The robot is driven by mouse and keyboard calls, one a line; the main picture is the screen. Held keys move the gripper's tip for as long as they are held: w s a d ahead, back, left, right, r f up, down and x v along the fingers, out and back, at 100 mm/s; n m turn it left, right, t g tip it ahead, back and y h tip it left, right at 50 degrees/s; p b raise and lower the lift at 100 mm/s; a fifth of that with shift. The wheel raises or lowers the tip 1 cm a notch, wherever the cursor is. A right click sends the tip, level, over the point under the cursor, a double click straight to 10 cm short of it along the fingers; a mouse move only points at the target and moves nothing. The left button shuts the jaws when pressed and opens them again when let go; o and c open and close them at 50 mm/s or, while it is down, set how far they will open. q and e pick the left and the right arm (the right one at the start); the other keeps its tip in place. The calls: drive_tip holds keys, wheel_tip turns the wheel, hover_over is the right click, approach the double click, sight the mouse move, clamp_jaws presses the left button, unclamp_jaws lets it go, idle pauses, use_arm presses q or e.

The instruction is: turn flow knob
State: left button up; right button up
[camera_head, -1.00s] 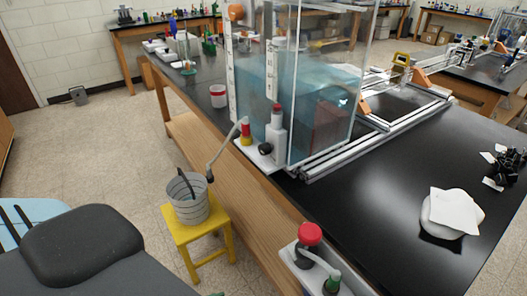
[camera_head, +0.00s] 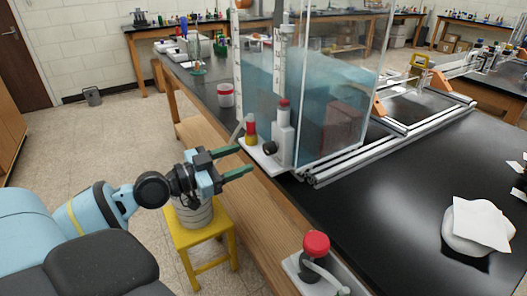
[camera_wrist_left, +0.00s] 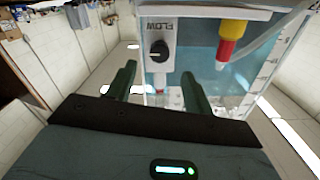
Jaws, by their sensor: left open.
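The flow knob is a round black knob (camera_head: 270,147) with a pale pointer line, on a white fixture at the base of the water tank's near corner. In the left wrist view the knob (camera_wrist_left: 158,50) sits under a FLOW label, beyond and roughly between my fingertips. My left gripper (camera_head: 244,161) is open and empty, its two green fingers pointing at the fixture from the left. It is apart from the knob. The fingers also show in the left wrist view (camera_wrist_left: 158,72). My right gripper is not in view.
A red-and-yellow fitting (camera_head: 250,133) stands beside the knob; it also shows in the wrist view (camera_wrist_left: 229,45). The clear tank (camera_head: 345,75) of bluish water rises behind. Below my gripper, a bucket (camera_head: 193,213) stands on a yellow stool (camera_head: 205,240). A red knob (camera_head: 316,244) is nearer me.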

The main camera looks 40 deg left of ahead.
sight(265, 150)
use_arm(q)
drive_tip(key=p+x, duration=0.2)
drive_tip(key=x, duration=0.4)
drive_tip(key=shift+r, duration=0.2)
drive_tip(key=shift+w+d+f+p, duration=0.15)
drive_tip(key=shift+w+p, duration=0.05)
drive_tip(key=shift+w, duration=0.2)
drive_tip(key=shift+w+d+f+p, duration=0.1)
drive_tip(key=shift+w+d+p, duration=0.1)
drive_tip(key=shift+w, duration=0.2)
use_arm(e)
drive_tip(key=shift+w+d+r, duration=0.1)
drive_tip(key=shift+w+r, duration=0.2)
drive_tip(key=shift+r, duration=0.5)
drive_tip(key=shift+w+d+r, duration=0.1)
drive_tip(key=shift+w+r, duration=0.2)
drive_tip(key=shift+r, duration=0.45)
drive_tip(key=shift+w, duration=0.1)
use_arm(q)
drive_tip(key=c, duration=1)
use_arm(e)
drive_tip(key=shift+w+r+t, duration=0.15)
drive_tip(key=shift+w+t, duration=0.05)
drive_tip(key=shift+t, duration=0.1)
